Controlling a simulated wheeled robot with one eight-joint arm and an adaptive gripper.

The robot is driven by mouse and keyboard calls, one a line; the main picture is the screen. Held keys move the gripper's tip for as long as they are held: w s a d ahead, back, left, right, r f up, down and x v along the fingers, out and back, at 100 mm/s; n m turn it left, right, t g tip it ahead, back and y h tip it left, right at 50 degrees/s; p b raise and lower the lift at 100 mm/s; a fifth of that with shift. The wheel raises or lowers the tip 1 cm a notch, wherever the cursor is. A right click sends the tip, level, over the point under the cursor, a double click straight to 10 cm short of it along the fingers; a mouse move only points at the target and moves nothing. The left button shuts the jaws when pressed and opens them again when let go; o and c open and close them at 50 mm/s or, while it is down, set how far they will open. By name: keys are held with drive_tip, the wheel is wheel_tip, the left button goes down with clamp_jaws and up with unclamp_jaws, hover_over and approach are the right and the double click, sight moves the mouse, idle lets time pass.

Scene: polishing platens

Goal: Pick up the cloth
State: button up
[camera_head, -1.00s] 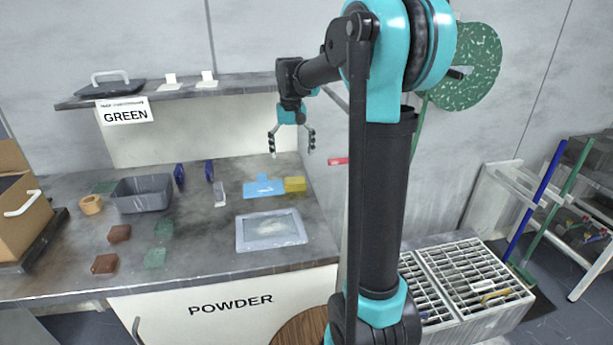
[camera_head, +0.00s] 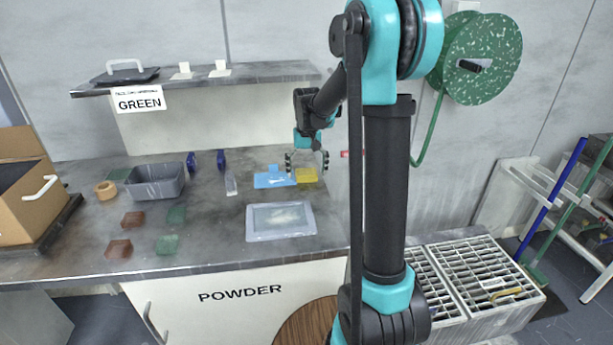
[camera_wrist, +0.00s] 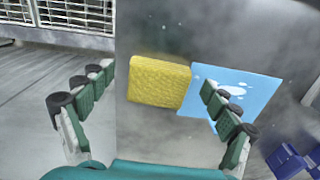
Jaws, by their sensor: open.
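The yellow cloth (camera_head: 306,175) is a small, thick, textured rectangle lying flat near the back right of the grey worktop. It also shows in the wrist view (camera_wrist: 158,84), at the centre between my fingers. My gripper (camera_head: 307,163) is open and empty, pointing down close above the cloth in the head view. In the wrist view my gripper (camera_wrist: 158,75) has its fingers spread on both sides, the right one overlapping a blue sheet (camera_wrist: 238,90). I cannot tell whether any fingertip touches the cloth.
The blue sheet (camera_head: 270,179) lies against the cloth's left side. A pale tray (camera_head: 252,225) is in front. A grey bin (camera_head: 155,182), brush-like blue items and several red and green blocks are farther left. A shelf (camera_head: 240,76) runs above the back. The worktop's right edge is close.

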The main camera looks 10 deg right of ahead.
sight(307, 173)
drive_tip(key=shift+f, duration=0.25)
drive_tip(key=c, duration=1)
drive_tip(key=shift+r, duration=0.1)
drive_tip(key=shift+c, duration=0.2)
wheel_tip(307, 173, up, 20)
